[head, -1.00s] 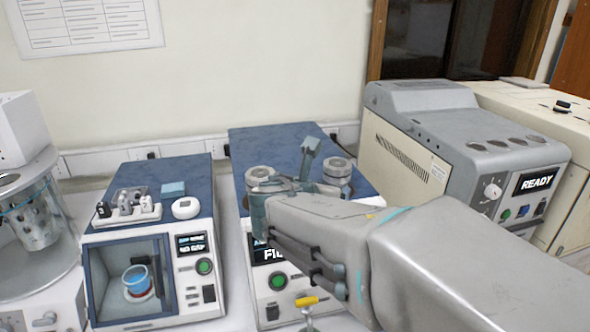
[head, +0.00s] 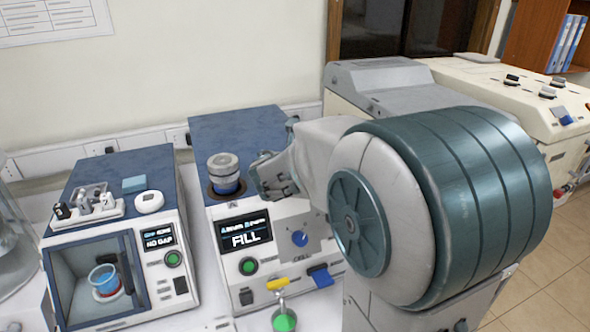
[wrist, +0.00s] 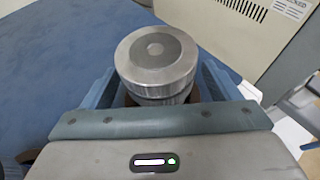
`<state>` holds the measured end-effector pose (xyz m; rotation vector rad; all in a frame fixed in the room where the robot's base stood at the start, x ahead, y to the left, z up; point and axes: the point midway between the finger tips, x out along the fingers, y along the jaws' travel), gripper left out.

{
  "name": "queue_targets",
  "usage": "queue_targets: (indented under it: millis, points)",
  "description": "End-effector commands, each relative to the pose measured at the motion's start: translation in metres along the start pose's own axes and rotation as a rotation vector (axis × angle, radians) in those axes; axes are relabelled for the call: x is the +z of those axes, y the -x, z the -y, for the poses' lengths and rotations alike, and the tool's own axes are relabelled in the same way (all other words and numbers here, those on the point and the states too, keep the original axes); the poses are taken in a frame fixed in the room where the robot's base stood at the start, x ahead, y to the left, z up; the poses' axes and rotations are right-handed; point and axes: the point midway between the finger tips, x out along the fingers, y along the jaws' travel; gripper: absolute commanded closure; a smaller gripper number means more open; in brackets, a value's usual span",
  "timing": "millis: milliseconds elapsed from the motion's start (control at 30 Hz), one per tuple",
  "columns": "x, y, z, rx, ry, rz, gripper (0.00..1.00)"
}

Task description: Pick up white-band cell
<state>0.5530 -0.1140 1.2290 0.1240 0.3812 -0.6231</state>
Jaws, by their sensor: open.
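In the wrist view a metal-capped cylindrical cell (wrist: 155,55) stands upright between the two blue-grey fingers of my gripper (wrist: 157,92). The fingers are open, one on each side of it. Its lower body and any band on it are hidden by the gripper. In the head view my gripper (head: 270,178) is over the right part of the FILL machine, and my arm hides the right-hand cell there. Another metal-capped cell (head: 224,168), with blue showing on its lower part, stands in a round socket at the left of the machine's blue top.
The FILL machine (head: 245,235) has a yellow-handled tap (head: 278,284) at its front. A grey machine (head: 385,75) stands behind my arm.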

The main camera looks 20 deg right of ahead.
Motion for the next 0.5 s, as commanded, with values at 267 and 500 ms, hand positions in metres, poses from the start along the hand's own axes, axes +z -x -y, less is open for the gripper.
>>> queue_targets:
  millis: [267,500]
  points:
    - [0.0000,-0.0114,0.0004,-0.001,-0.001,0.001,0.17]
    - [-0.0001,-0.0110,0.0003,0.000,-0.001,0.001,0.53]
